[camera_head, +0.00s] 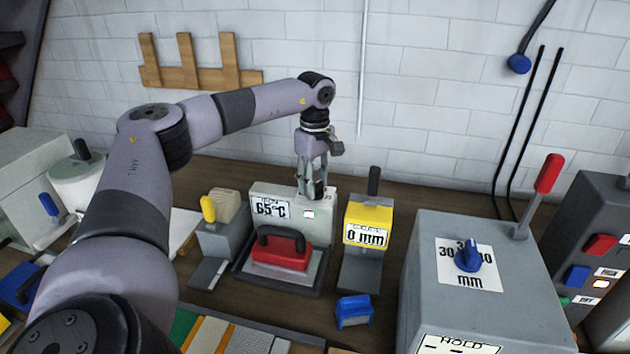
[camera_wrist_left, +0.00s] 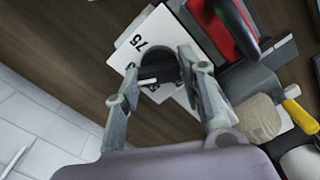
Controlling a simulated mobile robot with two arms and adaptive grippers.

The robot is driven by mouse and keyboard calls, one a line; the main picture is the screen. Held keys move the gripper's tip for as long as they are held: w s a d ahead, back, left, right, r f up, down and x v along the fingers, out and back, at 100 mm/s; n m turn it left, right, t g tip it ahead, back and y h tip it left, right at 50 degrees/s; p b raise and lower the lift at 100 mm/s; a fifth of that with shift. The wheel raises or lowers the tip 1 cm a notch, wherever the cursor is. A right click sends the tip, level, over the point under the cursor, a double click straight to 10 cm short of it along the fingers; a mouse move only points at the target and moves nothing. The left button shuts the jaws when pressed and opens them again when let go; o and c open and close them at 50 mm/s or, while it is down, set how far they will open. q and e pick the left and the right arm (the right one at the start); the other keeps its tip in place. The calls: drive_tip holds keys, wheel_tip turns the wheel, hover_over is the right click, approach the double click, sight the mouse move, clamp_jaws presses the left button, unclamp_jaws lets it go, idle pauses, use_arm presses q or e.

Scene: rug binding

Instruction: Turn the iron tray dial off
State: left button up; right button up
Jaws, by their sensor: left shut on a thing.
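The iron tray (camera_head: 325,227) stands on the bench with a white back panel reading 65°C (camera_head: 270,207) and a small lit greenish spot beside the reading. A red iron (camera_head: 280,252) with a dark handle rests on its base; its red side also shows in the wrist view (camera_wrist_left: 236,30). My left gripper (camera_head: 312,192) points down at the panel's right part. In the wrist view its fingers are shut around the dark round dial (camera_wrist_left: 158,66), which sits on a white scale marked 75 (camera_wrist_left: 138,42). The fingers hide part of the scale. My right gripper is not in view.
A yellow-topped 0 mm device (camera_head: 368,215) stands close right of the tray, and a grey one with a yellow handle (camera_head: 208,210) close left. A large grey machine with a blue knob (camera_head: 469,255) fills the right. A blue object (camera_head: 353,311) lies in front.

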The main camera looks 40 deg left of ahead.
use_arm(q)
drive_tip(key=c, duration=0.5)
drive_tip(key=shift+n, duration=0.3)
drive_tip(key=n+p, duration=0.2)
drive_tip(key=n, duration=0.2)
drive_tip(key=shift+n, duration=0.3)
drive_tip(key=n+p, duration=0.1)
drive_tip(key=n, duration=0.5)
drive_tip(key=shift+p, duration=0.3)
drive_tip(key=n+p, duration=0.1)
drive_tip(key=n, duration=0.5)
drive_tip(key=shift+r+n, duration=0.1)
drive_tip(key=shift+n, duration=0.3)
drive_tip(key=n+p, duration=0.1)
drive_tip(key=n, duration=0.5)
